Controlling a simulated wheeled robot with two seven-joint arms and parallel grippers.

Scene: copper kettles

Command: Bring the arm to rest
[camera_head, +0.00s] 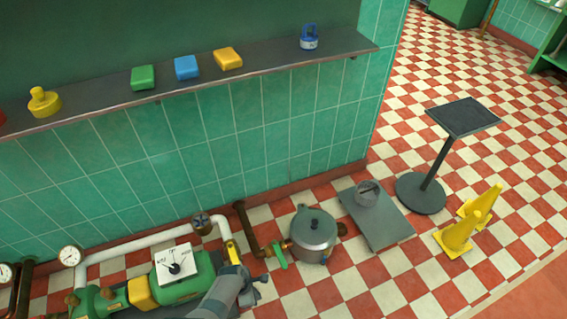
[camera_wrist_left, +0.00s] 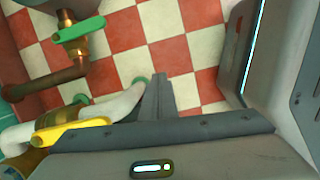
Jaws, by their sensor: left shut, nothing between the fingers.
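My left arm comes in at the bottom of the head view, a grey link over the green pump machine. My left gripper (camera_head: 246,284) is low in that view, beside the green machine and left of the grey kettle. In the left wrist view the grey fingers (camera_wrist_left: 158,95) are together and empty, over the checkered floor. A white pipe and a yellow lever (camera_wrist_left: 72,133) show close to the fingers there. My right gripper is not in view.
A green pump machine (camera_head: 182,284) with a dial card (camera_head: 174,263) and white pipe (camera_head: 140,243) stands bottom left. A lidded grey kettle (camera_head: 313,236) stands right of it. A shelf (camera_head: 270,75) holds several small objects. A black stand (camera_head: 463,117) and yellow cones (camera_head: 457,236) are right.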

